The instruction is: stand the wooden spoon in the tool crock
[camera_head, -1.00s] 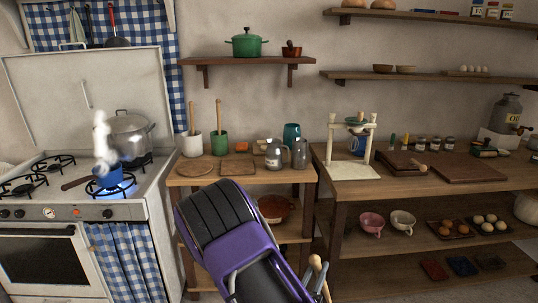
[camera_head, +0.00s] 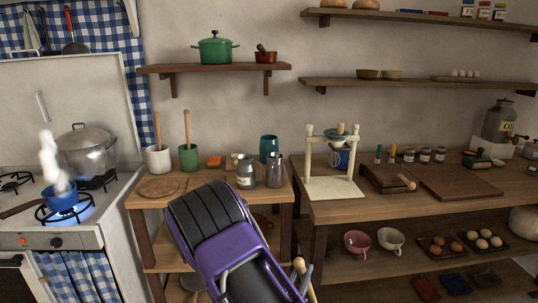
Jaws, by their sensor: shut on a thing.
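Two crocks stand side by side at the back left of the small wooden table. One is a white crock (camera_head: 158,159) and the other a green crock (camera_head: 188,158). Each has a wooden handle standing upright in it. I cannot tell which is the tool crock. My purple and black arm fills the bottom middle. My gripper (camera_head: 303,279) shows only in part at the arm's lower right. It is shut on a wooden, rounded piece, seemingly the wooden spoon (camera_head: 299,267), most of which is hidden. It is well apart from both crocks, in front of the tables.
A round board (camera_head: 161,188), two grey metal jugs (camera_head: 246,172) and a teal vessel (camera_head: 268,149) share the table. A lit burner with a blue pot (camera_head: 61,196) is at left. A cream press frame (camera_head: 335,187) stands on the right counter.

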